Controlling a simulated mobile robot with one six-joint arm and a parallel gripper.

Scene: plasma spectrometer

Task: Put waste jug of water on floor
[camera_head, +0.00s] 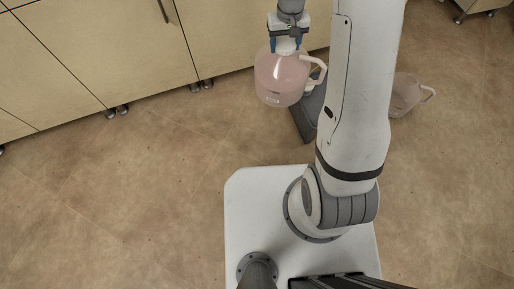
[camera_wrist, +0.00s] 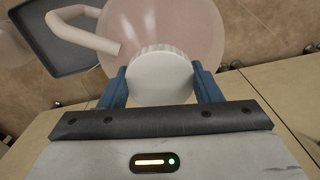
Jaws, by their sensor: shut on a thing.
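A translucent pinkish jug (camera_head: 281,80) with a white cap and a side handle hangs upright from my gripper (camera_head: 286,44) in the head view. In the wrist view my gripper (camera_wrist: 160,88) has its blue fingers on both sides of the white ribbed cap (camera_wrist: 160,76), shut on it. The jug body (camera_wrist: 165,25) shows below the cap, with its handle at the upper left. The jug appears held above the floor (camera_head: 130,190). A second similar jug (camera_head: 404,95) stands on the floor to the right, partly hidden behind my arm.
A dark grey tray (camera_head: 306,119) lies on the floor behind and below the held jug; it also shows in the wrist view (camera_wrist: 62,62). Beige cabinets (camera_head: 110,50) on small feet line the back left. The floor at left is clear.

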